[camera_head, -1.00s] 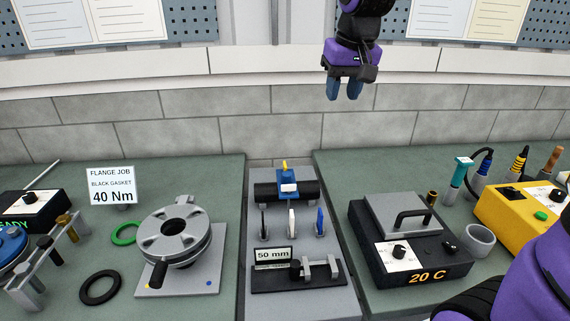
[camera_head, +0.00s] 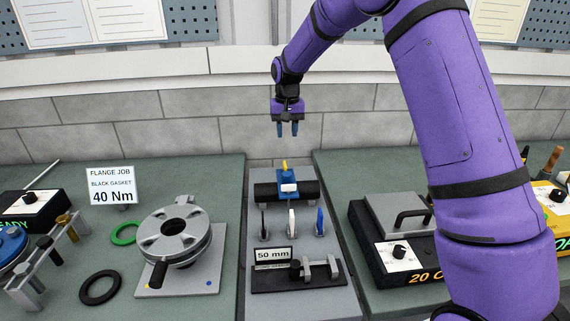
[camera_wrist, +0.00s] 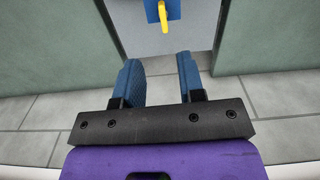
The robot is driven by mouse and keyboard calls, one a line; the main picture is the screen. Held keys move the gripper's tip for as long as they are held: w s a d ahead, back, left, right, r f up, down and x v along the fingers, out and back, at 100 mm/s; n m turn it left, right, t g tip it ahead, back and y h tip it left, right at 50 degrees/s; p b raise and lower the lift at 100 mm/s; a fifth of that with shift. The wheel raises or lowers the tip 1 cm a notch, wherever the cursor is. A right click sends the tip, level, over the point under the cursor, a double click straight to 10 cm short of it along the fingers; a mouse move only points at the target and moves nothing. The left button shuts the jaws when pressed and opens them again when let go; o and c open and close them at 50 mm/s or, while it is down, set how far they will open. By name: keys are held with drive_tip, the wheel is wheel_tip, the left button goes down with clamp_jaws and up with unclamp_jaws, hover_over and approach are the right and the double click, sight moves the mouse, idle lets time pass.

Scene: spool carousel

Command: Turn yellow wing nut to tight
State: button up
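The yellow wing nut (camera_head: 285,165) stands on top of a blue clamp (camera_head: 288,181) around a black horizontal cylinder (camera_head: 309,188), at the back of the grey middle strip. My gripper (camera_head: 288,134) hangs above and behind it, pointing down, with its blue fingers apart and nothing between them. In the wrist view the yellow wing nut (camera_wrist: 164,20) shows at the top edge on the blue clamp (camera_wrist: 152,10), beyond and between the open fingertips (camera_wrist: 159,68). The gripper does not touch it. The nut's tightness cannot be told.
Several small upright tabs and a "50 mm" sign (camera_head: 273,258) stand in front of the clamp. A round grey flange (camera_head: 174,237) sits left, and a black box with a handled grey lid (camera_head: 399,215) sits right. Air around the nut is free.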

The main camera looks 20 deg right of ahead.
sight(285, 163)
drive_tip(key=f, duration=0.8)
drive_tip(key=w+f, duration=0.1)
drive_tip(key=f, duration=0.3)
drive_tip(key=shift+a+f, duration=0.15)
drive_tip(key=shift+f, duration=0.1)
clamp_jaws()
